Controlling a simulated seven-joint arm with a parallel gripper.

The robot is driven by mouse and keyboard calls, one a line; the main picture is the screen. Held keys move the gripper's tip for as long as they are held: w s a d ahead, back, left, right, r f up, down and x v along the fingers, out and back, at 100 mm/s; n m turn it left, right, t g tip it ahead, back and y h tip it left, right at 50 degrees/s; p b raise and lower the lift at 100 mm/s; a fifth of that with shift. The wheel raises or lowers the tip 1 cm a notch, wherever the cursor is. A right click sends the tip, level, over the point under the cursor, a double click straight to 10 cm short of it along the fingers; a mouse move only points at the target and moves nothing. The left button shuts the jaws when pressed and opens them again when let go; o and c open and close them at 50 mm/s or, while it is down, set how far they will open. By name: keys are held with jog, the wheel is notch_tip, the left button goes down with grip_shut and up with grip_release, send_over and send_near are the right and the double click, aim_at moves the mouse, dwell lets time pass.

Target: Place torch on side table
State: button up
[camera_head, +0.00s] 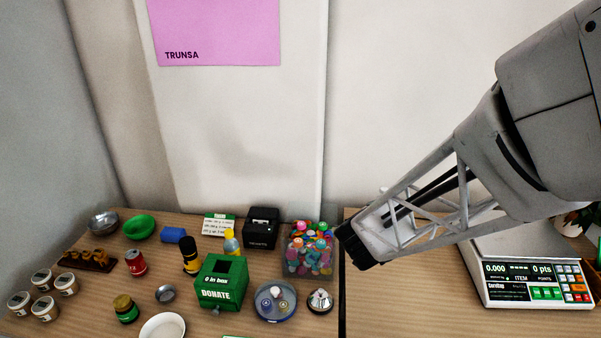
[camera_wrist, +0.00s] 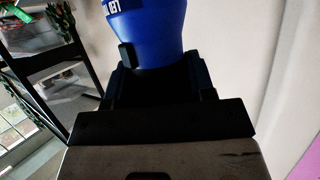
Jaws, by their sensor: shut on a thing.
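In the wrist view my gripper (camera_wrist: 160,68) is shut on a blue, flared object with white lettering on a dark band, which looks like the torch (camera_wrist: 150,32). Its far end is cut off by the top edge. The torch does not show in the head view, where my arm reaches in from the upper right, its black end in front of the tables. Two wooden tabletops show there: a left one (camera_head: 85,262) full of goods and a right one (camera_head: 400,305) with a scale. I cannot tell whether either is the side table.
The left tabletop holds a green donation box (camera_head: 221,283), a clear bin of colourful items (camera_head: 309,254), a red can (camera_head: 136,262) and a white bowl (camera_head: 163,327). The scale (camera_head: 535,280) stands on the right tabletop. Bare wood lies left of the scale.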

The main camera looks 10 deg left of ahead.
jog(key=w+a+n+y, duration=0.2)
jog(key=a+n+y, duration=0.1)
jog(key=a, duration=1.3)
jog(key=w+a+n+y, duration=0.2)
jog(key=a+n+y, duration=0.15)
jog(key=a, duration=1.15)
jog(key=w+a+n+y, duration=0.2)
jog(key=w+a+y, duration=0.15)
jog(key=a, duration=1.25)
jog(key=s+a+f+n+g+y, duration=0.15)
jog(key=s+a, duration=0.45)
jog(key=a, duration=0.6)
jog(key=s+a+n+y, duration=0.3)
jog(key=s+a, duration=0.3)
jog(key=a, duration=0.5)
jog(key=s+a+f+n+g+y, duration=0.1)
jog(key=s+a+n+y, duration=0.1)
jog(key=s+a, duration=0.75)
jog(key=w+a+f, duration=0.2)
jog(key=w+f, duration=0.1)
jog(key=f, duration=0.7)
jog(key=shift+f, duration=0.3)
jog(key=shift+w+h, duration=0.1)
jog(key=shift+h, duration=0.15)
notch_tip(320, 180, down, 6)
